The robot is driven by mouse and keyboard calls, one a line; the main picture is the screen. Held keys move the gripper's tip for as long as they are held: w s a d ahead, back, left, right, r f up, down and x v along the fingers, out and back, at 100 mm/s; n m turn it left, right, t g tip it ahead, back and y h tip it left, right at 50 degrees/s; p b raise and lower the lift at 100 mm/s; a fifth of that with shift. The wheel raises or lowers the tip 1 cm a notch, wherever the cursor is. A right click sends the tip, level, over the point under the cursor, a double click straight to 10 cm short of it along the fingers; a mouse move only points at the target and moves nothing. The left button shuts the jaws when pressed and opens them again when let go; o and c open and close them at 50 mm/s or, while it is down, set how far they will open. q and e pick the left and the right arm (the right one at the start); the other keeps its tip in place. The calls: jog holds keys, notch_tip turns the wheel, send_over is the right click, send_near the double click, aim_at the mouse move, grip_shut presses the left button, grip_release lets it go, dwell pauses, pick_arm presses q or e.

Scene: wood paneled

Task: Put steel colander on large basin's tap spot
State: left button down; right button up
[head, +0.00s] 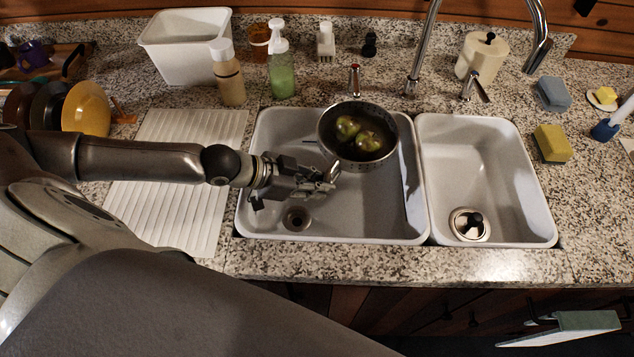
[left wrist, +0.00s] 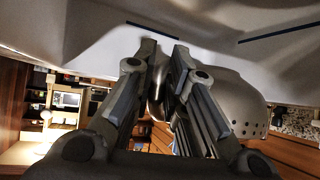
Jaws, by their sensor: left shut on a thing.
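The steel colander (head: 328,132) is held over the back right part of the large basin (head: 262,150), with two greenish round fruits (head: 368,140) in it. My left gripper (head: 333,177) is shut on the colander's near handle. In the left wrist view, the fingers (left wrist: 162,75) close around the handle, and the perforated side of the colander (left wrist: 235,100) shows to the right. Whether the colander's underside touches the basin is hidden. The chrome tap (head: 415,75) rises behind the basins. My right gripper is not in view.
A small basin (head: 475,150) lies to the right. A ribbed drainboard (head: 165,190) is on the left. A soap bottle (head: 281,75), a beige bottle (head: 228,80) and a red-topped fitting (head: 354,80) stand behind the large basin. A drain (head: 296,217) lies at its front left.

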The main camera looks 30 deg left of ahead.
pick_arm(q)
notch_tip(320, 180, down, 7)
jog(key=b, duration=0.3)
jog(key=shift+r, duration=0.1)
jog(key=shift+f+b, duration=0.4)
jog(key=shift+f, duration=0.1)
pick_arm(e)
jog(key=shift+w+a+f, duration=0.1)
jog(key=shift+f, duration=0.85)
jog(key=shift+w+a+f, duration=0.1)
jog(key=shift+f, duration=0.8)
